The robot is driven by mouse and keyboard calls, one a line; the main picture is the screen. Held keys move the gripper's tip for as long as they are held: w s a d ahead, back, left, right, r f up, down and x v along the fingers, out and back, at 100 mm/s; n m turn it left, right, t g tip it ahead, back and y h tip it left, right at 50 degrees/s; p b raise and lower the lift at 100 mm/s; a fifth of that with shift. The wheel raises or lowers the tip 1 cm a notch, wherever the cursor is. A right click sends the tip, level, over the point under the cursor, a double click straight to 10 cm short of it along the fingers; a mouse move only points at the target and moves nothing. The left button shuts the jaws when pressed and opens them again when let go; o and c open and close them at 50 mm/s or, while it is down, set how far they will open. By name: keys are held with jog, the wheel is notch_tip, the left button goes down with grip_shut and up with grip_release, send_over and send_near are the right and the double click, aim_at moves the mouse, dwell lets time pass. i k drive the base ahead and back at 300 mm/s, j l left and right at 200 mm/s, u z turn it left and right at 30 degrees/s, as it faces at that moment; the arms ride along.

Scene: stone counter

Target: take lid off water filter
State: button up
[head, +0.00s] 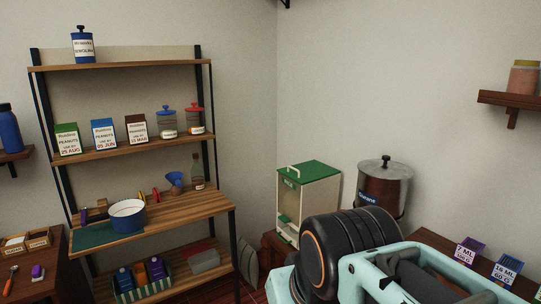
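A dark brown and metallic cylindrical container (384,195) with a label on its front stands at the right of the head view, near the wall corner. It looks like the water filter. Its grey lid (385,168) with a small black knob sits on top. My arm is in the foreground at the lower right, in front of the container, and hides its lower part. I cannot make out my gripper's fingertips. Nothing is seen touching the lid.
A clear-sided box with a green lid (309,175) stands just left of the container. A wooden shelf rack (158,208) with jars, cartons and a bowl fills the left. Small labelled boxes (507,268) stand on the right counter. A wall shelf (511,100) is at upper right.

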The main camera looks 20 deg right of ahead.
aim_at(385, 169)
jog(key=i, duration=1.15)
jog(key=i+z, duration=0.2)
jog(key=z, duration=0.15)
jog(key=i+j+z, duration=0.1)
jog(key=z, duration=0.25)
jog(key=i+j+z, duration=0.1)
jog(key=i+z, duration=0.35)
jog(key=z, duration=0.7)
jog(key=i+j+z, duration=0.1)
jog(key=z, duration=0.3)
